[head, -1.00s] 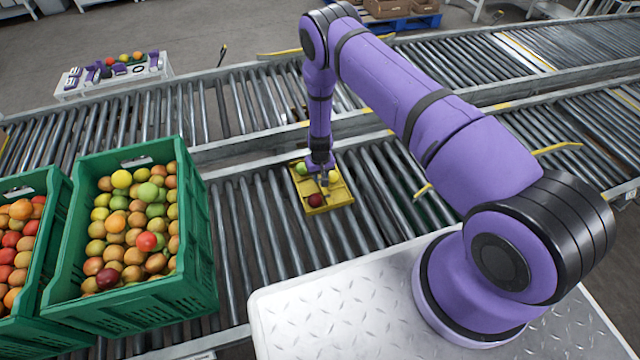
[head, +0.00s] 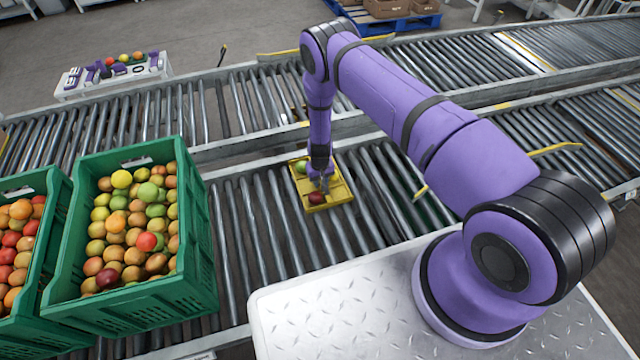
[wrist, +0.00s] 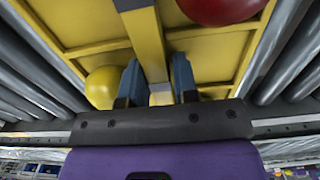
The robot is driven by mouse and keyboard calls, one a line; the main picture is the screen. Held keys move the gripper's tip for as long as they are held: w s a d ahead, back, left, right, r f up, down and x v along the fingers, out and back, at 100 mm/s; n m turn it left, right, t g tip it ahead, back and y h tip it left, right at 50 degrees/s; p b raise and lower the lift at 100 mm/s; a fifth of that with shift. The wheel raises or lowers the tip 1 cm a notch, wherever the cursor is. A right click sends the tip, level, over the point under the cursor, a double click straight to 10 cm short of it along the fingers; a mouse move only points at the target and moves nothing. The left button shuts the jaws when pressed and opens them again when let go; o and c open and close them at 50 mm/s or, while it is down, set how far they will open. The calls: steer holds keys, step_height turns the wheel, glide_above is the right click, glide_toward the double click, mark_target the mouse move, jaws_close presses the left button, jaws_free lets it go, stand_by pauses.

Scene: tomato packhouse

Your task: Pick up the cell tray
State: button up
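The yellow cell tray (head: 342,192) lies on the near roller conveyor, in the middle of the head view. A green tomato (head: 301,166) sits at its far left and a dark red one (head: 316,198) at its near side. My gripper (head: 325,184) is down at the tray. In the wrist view the fingers of my gripper (wrist: 158,75) stand on either side of the tray's raised middle bar (wrist: 143,35), very close to it. Whether they press on it I cannot tell. A yellow tomato (wrist: 103,88) and a red one (wrist: 222,8) show in the cells there.
Two green crates of tomatoes, one (head: 205,250) nearer the tray and one (head: 20,335) at the left edge, stand left of it. Bare rollers (head: 250,225) lie around the tray. A metal rail (head: 235,150) runs behind it. A small white table (head: 80,92) stands beyond the far conveyor.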

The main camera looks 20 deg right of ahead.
steer(key=shift+c, duration=0.2)
jaws_close()
steer(key=shift+r, duration=0.1)
